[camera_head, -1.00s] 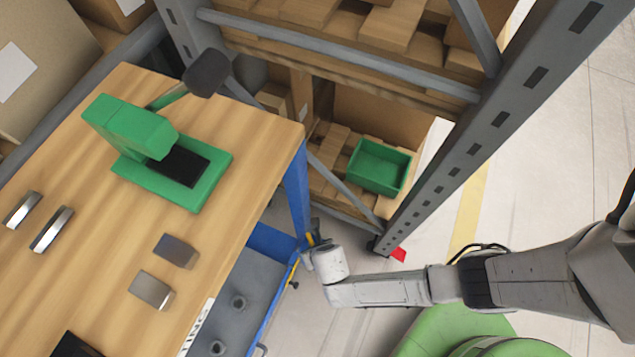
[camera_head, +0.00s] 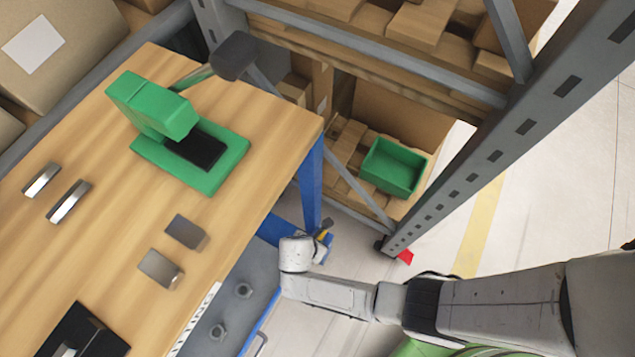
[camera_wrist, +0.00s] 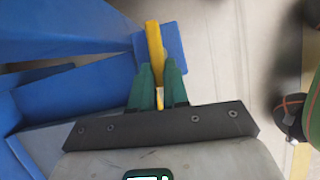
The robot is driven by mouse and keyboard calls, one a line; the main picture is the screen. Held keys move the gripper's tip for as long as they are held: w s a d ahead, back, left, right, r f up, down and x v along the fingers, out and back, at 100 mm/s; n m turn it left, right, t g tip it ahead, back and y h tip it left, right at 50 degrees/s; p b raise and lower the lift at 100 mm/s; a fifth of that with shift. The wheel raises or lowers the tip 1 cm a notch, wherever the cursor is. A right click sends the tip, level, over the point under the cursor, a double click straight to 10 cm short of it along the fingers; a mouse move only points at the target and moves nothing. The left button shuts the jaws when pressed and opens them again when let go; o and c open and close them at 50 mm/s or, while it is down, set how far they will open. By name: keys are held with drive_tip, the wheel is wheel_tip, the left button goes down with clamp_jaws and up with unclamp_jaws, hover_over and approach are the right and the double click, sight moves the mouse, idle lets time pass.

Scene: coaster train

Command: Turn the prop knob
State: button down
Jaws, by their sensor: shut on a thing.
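The prop knob (camera_wrist: 154,42) looks like a narrow yellow bar against a small blue plate (camera_wrist: 173,46) in the wrist view. My gripper (camera_wrist: 158,70) has two green fingers, shut on the bar's near end. In the head view a small bit of yellow (camera_head: 322,234) shows beside the white end of my arm, low by the blue bench leg (camera_head: 311,185). How far the knob is turned cannot be told.
Blue bench frame parts fill the left of the wrist view. The wooden bench top (camera_head: 110,215) carries a green press (camera_head: 175,140) and several metal blocks. A grey rack (camera_head: 470,175) with a green bin (camera_head: 391,167) stands behind my arm.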

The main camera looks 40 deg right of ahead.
drive_tip(key=m, duration=0.2)
drive_tip(key=w+m+g, duration=0.1)
drive_tip(key=shift+m+b, duration=0.3)
drive_tip(key=shift+m, duration=0.1)
drive_tip(key=shift+w+m+g+b, duration=0.2)
drive_tip(key=shift+m+g, duration=0.25)
drive_tip(key=shift+m, duration=0.4)
drive_tip(key=shift+w+m+g+b, duration=0.2)
drive_tip(key=shift+m+g, duration=0.25)
drive_tip(key=shift+m, duration=0.4)
drive_tip(key=c, duration=1.1)
unclamp_jaws()
drive_tip(key=shift+d, duration=0.1)
drive_tip(key=shift+r, duration=0.1)
drive_tip(key=p+v, duration=0.4)
drive_tip(key=v, duration=0.6)
drive_tip(key=shift+w+r, duration=0.1)
drive_tip(key=shift+r, duration=0.2)
